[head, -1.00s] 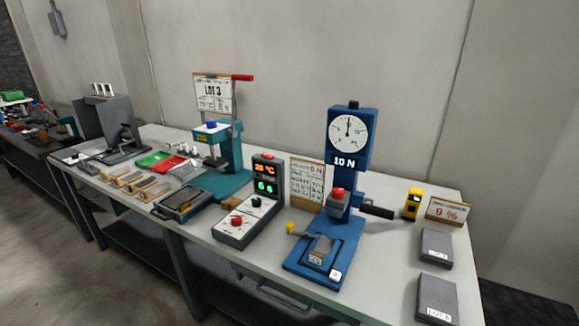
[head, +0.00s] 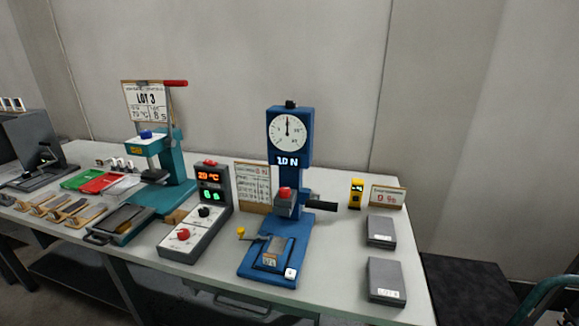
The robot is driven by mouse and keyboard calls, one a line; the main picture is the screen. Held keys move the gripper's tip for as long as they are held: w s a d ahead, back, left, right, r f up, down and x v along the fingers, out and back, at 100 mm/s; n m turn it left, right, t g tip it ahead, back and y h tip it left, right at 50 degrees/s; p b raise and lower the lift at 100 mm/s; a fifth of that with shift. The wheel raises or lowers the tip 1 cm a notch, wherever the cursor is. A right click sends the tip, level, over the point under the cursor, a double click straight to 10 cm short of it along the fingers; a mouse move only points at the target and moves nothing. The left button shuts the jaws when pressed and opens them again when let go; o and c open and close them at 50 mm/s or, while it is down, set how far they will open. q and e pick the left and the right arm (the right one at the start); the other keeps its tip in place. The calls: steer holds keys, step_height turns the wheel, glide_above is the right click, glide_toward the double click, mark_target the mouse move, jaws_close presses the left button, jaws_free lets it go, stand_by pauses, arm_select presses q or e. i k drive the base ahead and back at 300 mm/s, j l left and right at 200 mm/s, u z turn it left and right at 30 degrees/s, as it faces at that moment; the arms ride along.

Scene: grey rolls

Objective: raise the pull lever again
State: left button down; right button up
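The blue pull tester (head: 292,150) stands on the bench with a round dial reading near the top of its scale and a "10 N" display. A lever with a black grip (head: 322,205) sticks out from its right side, about level. A red knob (head: 284,193) sits at its middle and a small yellow knob (head: 241,231) at its lower left. The teal press (head: 172,165) to the left has a raised lever with a red grip (head: 174,83). Neither of my grippers is in view.
The grey bench (head: 340,270) holds a control box (head: 205,215) with lit displays, two grey boxes (head: 381,230), a yellow meter (head: 357,194) and a small sign (head: 387,196). A teal tube (head: 548,288) and dark surface (head: 465,290) lie beyond the bench's right end.

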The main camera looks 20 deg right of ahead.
mark_target(314, 201)
steer(key=l+z, duration=0.15)
steer(key=l, duration=1.1)
